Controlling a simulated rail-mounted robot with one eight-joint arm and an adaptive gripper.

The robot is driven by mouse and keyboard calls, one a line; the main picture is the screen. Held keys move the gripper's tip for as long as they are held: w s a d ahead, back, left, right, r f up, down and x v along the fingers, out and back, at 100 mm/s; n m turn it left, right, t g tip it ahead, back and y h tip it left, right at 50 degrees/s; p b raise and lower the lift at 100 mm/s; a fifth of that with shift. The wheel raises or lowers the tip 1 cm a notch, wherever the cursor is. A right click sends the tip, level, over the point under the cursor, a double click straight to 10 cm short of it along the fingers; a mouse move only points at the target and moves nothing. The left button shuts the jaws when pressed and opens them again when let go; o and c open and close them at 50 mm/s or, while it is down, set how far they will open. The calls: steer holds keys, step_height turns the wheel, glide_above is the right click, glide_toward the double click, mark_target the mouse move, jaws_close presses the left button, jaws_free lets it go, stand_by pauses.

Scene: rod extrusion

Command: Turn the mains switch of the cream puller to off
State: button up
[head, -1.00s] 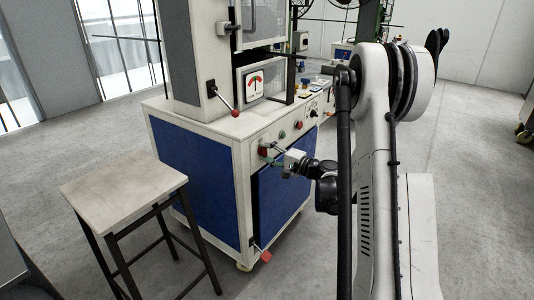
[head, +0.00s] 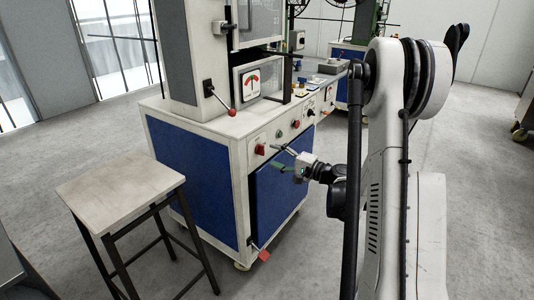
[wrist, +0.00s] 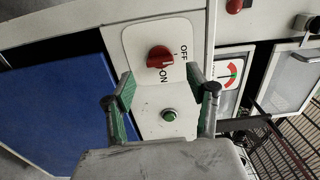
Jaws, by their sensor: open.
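The red mains switch (head: 261,149) is on the cream front panel of the puller (head: 228,128), at the panel's near left end. In the wrist view the red knob (wrist: 160,57) sits on a white plate marked OFF and ON. The lettering appears sideways, and I cannot tell for sure which mark the knob points at. My gripper (head: 279,158) is open and empty, a little to the right of the switch and off the panel. In the wrist view its fingers (wrist: 162,80) stand apart below the knob, not touching it.
A green button (wrist: 168,115) lies between the fingers in the wrist view. A red button (head: 295,124) and other controls continue along the panel. A lever with a red ball (head: 233,112) stands above. A stool (head: 120,187) stands front left; floor around is open.

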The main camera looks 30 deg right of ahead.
steer(key=v, duration=0.6)
steer(key=shift+s, duration=0.35)
steer(key=shift+d, duration=0.1)
steer(key=s+a+r+n+g+h, duration=0.1)
steer(key=s+a+r+n+g, duration=0.15)
steer(key=a, duration=0.75)
steer(key=s+a+r+n+g+h, duration=0.1)
steer(key=s+a+r+n+g, duration=0.2)
steer(key=a, duration=0.6)
steer(key=s+a+r+n+g+h, duration=0.1)
steer(key=s+a+n+g+h, duration=0.2)
steer(key=s, duration=0.7)
steer(key=s+a+r+n+g+h, duration=0.1)
steer(key=s+a+r+n+h, duration=0.2)
steer(key=s, duration=0.8)
step_height(320, 180, up, 17)
steer(key=a+n+p, duration=0.1)
steer(key=p, duration=1.6)
steer(key=shift+w+a+f+p, duration=0.15)
steer(key=shift+w+p, duration=0.1)
steer(key=shift+p, duration=0.15)
